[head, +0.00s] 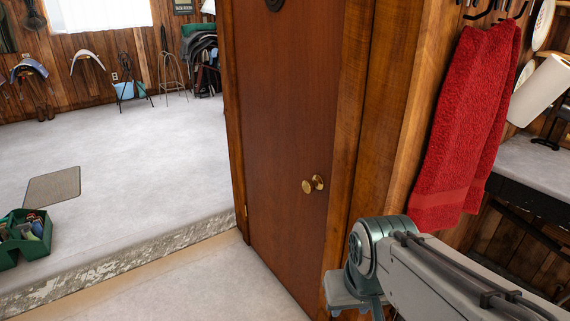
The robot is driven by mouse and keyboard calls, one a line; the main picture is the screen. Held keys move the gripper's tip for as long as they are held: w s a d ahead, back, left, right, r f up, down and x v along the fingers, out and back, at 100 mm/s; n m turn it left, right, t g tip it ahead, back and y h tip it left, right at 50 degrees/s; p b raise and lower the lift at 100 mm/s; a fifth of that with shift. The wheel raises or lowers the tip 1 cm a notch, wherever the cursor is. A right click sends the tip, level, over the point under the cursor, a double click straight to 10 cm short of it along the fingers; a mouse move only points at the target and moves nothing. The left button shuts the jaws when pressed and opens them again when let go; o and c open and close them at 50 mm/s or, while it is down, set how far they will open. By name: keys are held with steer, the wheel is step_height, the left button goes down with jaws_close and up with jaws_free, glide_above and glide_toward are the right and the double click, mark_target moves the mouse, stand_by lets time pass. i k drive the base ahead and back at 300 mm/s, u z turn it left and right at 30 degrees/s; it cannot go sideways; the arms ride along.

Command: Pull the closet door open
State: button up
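The closet door (290,130) is a reddish-brown wooden panel in the middle of the head view. It appears closed in its wooden frame. A round brass knob (314,184) sits near its right edge, and a hinge shows low on the left edge. My arm reaches in from the lower right, below and to the right of the knob. Its end bends downward in front of the right door frame, apart from the knob. My gripper's fingers cannot be made out; the lower part of the arm's end is cut off by the bottom edge.
A red towel (465,120) hangs on the wall right of the door, above my arm. A counter (540,165) stands at the far right. Pale floor before the door is clear.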

mark_target(287, 56)
steer(key=u, duration=0.15)
steer(key=i, duration=1.25)
steer(key=u, duration=0.15)
